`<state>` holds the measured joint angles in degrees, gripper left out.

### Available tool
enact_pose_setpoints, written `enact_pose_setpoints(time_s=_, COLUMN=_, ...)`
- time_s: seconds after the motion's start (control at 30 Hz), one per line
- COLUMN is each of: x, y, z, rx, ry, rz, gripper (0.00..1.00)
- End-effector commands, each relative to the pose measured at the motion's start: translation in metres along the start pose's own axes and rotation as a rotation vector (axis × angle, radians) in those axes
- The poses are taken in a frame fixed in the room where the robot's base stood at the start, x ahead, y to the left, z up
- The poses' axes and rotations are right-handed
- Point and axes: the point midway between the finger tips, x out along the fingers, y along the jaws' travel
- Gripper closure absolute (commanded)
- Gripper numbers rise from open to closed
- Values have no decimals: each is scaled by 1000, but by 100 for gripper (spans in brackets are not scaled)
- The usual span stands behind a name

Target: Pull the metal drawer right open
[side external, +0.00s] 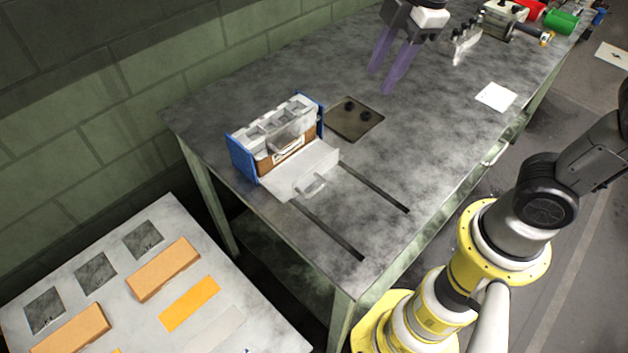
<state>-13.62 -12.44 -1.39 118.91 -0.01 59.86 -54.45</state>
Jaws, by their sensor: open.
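A blue-sided unit (243,158) stands on the dark mottled table. It has a grey compartmented top (283,118) and a brown front with a pale handle (287,143). The light metal drawer (290,172) shows low in front of it, a flat grey panel with a looped handle (313,187) facing the table's front edge. How far it is drawn out is hard to tell. My gripper (381,80) is at the upper middle, with two purple fingers spread and nothing between them. It is apart from the drawer, up and to the right of it.
Two dark strips (328,231) run from the drawer toward the table's front edge, with bare table (345,200) between them. A white card (496,97) and machine parts (505,12) are farther right.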

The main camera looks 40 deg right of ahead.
Motion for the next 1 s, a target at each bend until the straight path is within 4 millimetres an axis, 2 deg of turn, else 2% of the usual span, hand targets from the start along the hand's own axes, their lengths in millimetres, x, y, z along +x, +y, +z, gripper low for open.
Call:
enact_pose_setpoints(time_s=0.03, x=12, y=4, z=-18, rx=-82, ry=-15, rz=-40, gripper=59)
enact_pose_setpoints(time_s=0.2, x=52, y=5, z=-67, rx=-276, ry=-56, rz=-144, gripper=59)
enact_pose_setpoints(time_s=0.37, x=84, y=-7, z=-94, rx=-348, ry=-92, rz=-210, gripper=59)
enact_pose_setpoints(time_s=0.5, x=98, y=-19, z=-100, rx=-380, ry=-112, rz=-242, gripper=59)
enact_pose_setpoints(time_s=0.67, x=109, y=-23, z=-99, rx=-383, ry=-113, rz=-244, gripper=59)
enact_pose_setpoints(time_s=1.0, x=170, y=-36, z=-88, rx=-381, ry=-114, rz=-245, gripper=59)
